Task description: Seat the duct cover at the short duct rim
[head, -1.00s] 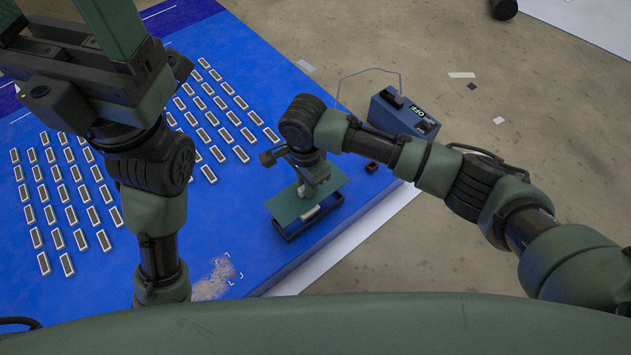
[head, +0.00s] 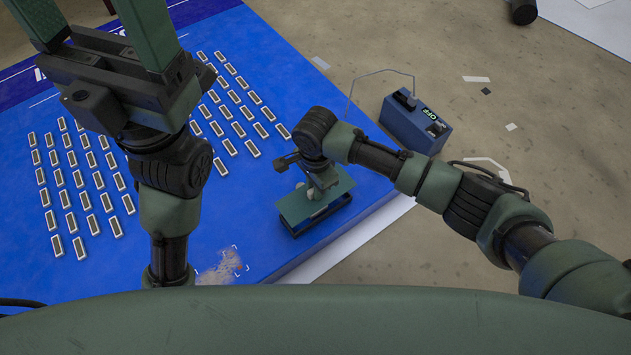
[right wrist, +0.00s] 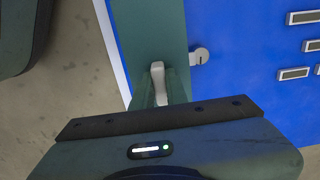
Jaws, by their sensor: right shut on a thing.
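The duct cover (head: 296,209) is a flat green plate with a pale handle on top. My right gripper (head: 320,187) is shut on that handle; in the right wrist view the handle (right wrist: 158,82) shows between the fingers, over the green plate (right wrist: 160,30). The short duct rim (head: 318,222) is a black rectangular frame on the blue surface. The cover is over it, and a dark strip shows below the plate's near edge; I cannot tell if they touch. A round pale tab (right wrist: 199,56) shows beside the plate. My left gripper (head: 95,20) is open and empty; its fingertips are cut off.
The blue panel (head: 190,245) carries rows of several small pale-rimmed modules (head: 75,205) to the left. A blue box (head: 415,122) with a green display reading OFF and a wire stands beyond my right arm. A pale worn patch (head: 222,268) lies at the near edge.

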